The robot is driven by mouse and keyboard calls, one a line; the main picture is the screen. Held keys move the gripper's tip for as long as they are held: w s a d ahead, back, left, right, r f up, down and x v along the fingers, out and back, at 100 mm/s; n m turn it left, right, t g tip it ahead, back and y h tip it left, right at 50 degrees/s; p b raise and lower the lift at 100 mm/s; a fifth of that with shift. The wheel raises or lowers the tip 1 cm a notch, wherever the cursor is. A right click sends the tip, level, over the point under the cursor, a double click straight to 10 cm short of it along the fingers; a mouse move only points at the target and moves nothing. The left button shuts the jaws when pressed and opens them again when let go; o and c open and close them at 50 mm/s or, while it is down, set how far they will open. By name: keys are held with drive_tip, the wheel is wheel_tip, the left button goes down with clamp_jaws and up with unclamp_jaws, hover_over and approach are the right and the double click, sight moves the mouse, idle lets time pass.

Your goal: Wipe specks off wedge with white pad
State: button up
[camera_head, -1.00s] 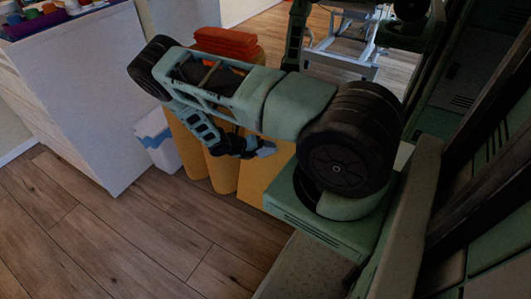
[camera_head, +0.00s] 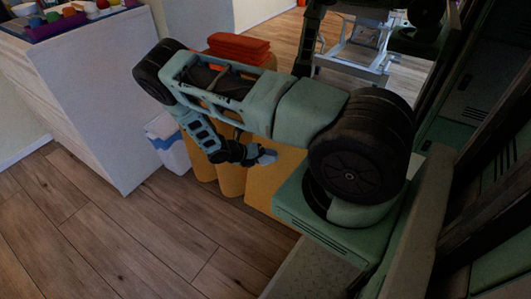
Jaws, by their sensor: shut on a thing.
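A yellow padded block (camera_head: 282,180), which looks like the wedge, stands on the floor beyond my arm, its front face ridged. My arm crosses in front of it and hides much of its top. My gripper (camera_head: 254,155) is at the block, pointing right, low over or against its surface; I cannot tell whether it touches. It is shut on a small pale piece, apparently the white pad (camera_head: 267,157). No specks can be made out from here.
Folded orange-red towels (camera_head: 238,47) lie behind my arm. A white bin with a blue band (camera_head: 168,146) stands left of the yellow block. A white cabinet (camera_head: 95,100) with small coloured items on top is at left. Wooden floor in front is clear.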

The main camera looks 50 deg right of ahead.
drive_tip(key=shift+s+a+r+p, duration=0.1)
drive_tip(key=shift+a+r+p, duration=0.05)
drive_tip(key=shift+a, duration=0.4)
drive_tip(key=shift+s+a+r+p, duration=0.1)
drive_tip(key=shift+a+r+p, duration=0.05)
drive_tip(key=shift+a, duration=0.4)
drive_tip(key=shift+a, duration=0.1)
drive_tip(key=shift+a+r+p, duration=0.25)
drive_tip(key=shift+a+p, duration=0.05)
drive_tip(key=shift+a, duration=0.4)
drive_tip(key=shift+a+r+p, duration=0.2)
drive_tip(key=shift+a+p, duration=0.1)
drive_tip(key=shift+a, duration=0.35)
